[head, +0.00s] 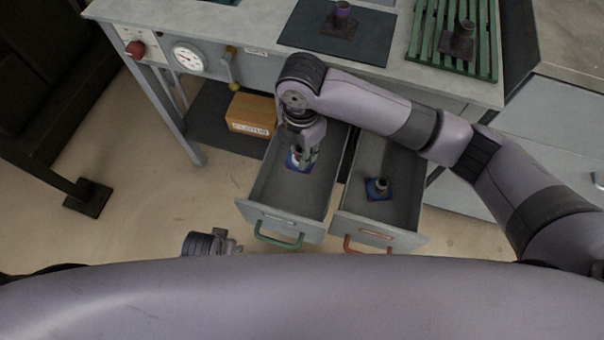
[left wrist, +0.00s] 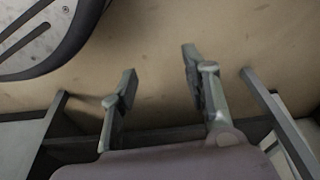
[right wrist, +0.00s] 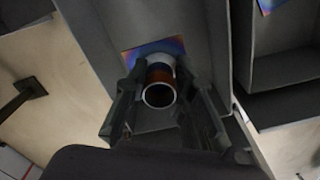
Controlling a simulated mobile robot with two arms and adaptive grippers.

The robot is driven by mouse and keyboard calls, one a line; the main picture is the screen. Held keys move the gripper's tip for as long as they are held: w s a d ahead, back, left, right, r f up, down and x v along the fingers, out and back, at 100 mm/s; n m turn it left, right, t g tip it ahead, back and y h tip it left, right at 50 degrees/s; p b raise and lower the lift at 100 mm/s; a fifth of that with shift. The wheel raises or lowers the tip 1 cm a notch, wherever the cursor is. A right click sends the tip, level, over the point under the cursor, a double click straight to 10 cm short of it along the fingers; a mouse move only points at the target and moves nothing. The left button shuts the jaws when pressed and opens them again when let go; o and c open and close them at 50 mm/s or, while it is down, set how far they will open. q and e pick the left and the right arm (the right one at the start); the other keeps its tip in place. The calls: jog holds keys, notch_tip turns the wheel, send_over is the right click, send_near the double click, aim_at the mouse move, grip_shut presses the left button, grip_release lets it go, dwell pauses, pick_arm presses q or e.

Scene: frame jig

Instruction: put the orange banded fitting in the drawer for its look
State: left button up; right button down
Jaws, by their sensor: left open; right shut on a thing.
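My right gripper (head: 303,150) reaches down into the open left drawer (head: 262,205), which has a green handle. It is shut on the orange banded fitting (right wrist: 160,82), a pale tube with an orange-brown band on a blue and orange plate. The plate (head: 297,163) is low in the drawer; I cannot tell if it touches the floor. The open right drawer (head: 400,205) has an orange handle and holds another fitting (head: 378,186) on a blue plate. My left gripper (left wrist: 160,85) is open and empty over the floor; it shows partly in the head view (head: 230,244).
The bench top bears a dark mat (head: 300,35) with a purple-topped fitting (head: 341,18). A green slatted rack (head: 425,45) beside it holds a dark fitting (head: 460,38). A cardboard box (head: 252,113) sits under the bench. Drawer walls are close around my right gripper.

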jog(key=b, duration=0.1)
send_over(302, 179)
notch_tip(302, 179, down, 7)
jog(key=shift+f, duration=0.1)
notch_tip(302, 179, down, 3)
jog(key=shift+f+b, duration=0.2)
jog(key=shift+b, duration=0.5)
jog(key=shift+f, duration=0.35)
pick_arm(q)
notch_tip(302, 179, up, 10)
jog(key=w, duration=0.1)
jog(key=shift+w+t, duration=0.25)
jog(key=shift+t, duration=0.05)
pick_arm(e)
jog(key=c, duration=1.4)
grip_release()
jog(key=shift+f, duration=0.1)
jog(key=shift+o, duration=0.2)
